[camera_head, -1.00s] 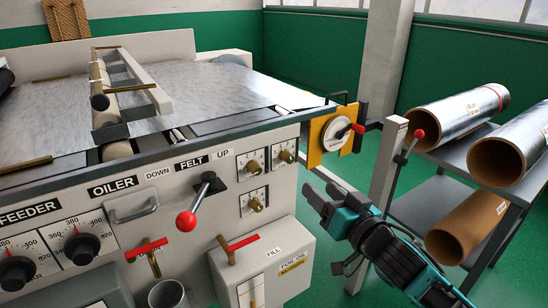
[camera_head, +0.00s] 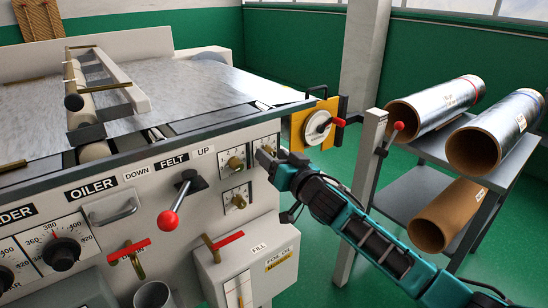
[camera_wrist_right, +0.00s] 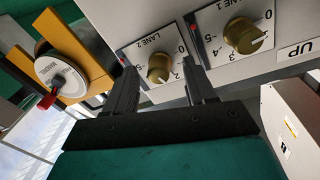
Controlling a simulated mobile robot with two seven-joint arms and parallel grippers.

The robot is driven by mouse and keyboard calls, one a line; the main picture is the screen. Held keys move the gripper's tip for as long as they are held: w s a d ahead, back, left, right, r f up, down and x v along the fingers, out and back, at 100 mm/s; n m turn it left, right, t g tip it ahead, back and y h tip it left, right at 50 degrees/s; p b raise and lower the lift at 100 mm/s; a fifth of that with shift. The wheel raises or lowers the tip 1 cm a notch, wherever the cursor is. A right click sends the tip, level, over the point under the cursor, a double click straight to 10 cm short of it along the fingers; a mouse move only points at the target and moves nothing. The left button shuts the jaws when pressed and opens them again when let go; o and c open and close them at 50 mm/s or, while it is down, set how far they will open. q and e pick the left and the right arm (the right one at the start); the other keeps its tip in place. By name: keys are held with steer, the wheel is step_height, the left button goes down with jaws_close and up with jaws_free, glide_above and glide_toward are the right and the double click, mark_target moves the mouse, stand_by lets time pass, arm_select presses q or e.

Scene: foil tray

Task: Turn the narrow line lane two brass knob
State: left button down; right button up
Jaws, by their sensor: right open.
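The lane 2 brass knob (camera_wrist_right: 160,68) sits on a white dial plate marked LANE 2 (camera_wrist_right: 146,50) in the right wrist view. My right gripper (camera_wrist_right: 158,75) is open, with one finger on each side of this knob in the picture. Whether the fingers touch it, I cannot tell. In the head view my right gripper (camera_head: 266,163) is at the right end of the machine front and largely hides this dial. Another brass knob (camera_wrist_right: 243,35) is beside it on a similar dial. My left gripper is not in view.
Brass knobs at left (camera_head: 235,163) and below (camera_head: 238,201) are close to my gripper. A red-balled lever (camera_head: 169,219) stands out from the panel. Foil rolls (camera_head: 473,145) lie on a rack at right.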

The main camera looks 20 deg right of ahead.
steer(key=shift+w, duration=0.2)
steer(key=shift+c, duration=0.5)
jaws_close()
steer(key=shift+n, duration=0.4)
steer(key=shift+f+n+t+y+p, duration=0.15)
steer(key=shift+n+y, duration=0.3)
steer(key=shift+n, duration=3.55)
steer(key=shift+f+n+t+y+p, duration=0.1)
steer(key=shift+n+t+y+p, duration=0.25)
steer(key=shift+n, duration=3.65)
